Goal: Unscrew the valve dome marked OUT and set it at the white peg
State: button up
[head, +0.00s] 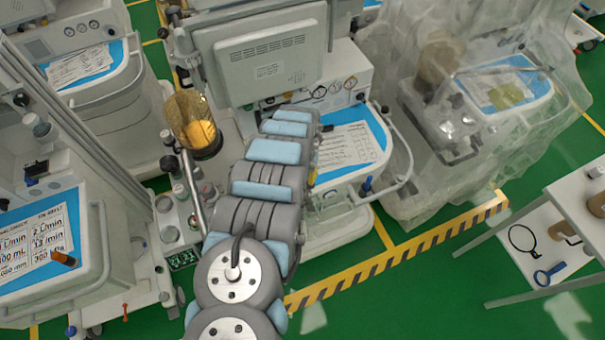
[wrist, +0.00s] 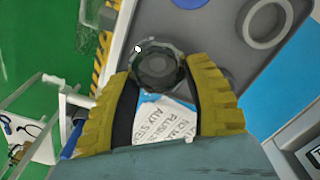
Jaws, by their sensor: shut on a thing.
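In the wrist view my gripper (wrist: 165,78) has its two yellow ribbed fingers closed around a dark, round, ridged piece (wrist: 157,65), which looks like the valve dome. No OUT mark is legible on it. I cannot tell whether the piece is seated on something or held clear of the surface beneath. In the head view my own arm hides the gripper and the piece. I cannot make out the white peg for certain in either view.
A pale ring (wrist: 267,22) lies on a grey tray (wrist: 225,42) at upper right in the wrist view. In the head view, an amber canister (head: 190,125) stands left of my arm, a plastic-draped cart (head: 470,110) at right.

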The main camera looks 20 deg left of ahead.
jog(key=shift+f, duration=0.4)
jog(key=o, duration=1.1)
jog(key=shift+r, duration=0.1)
jog(key=shift+r, duration=5.9)
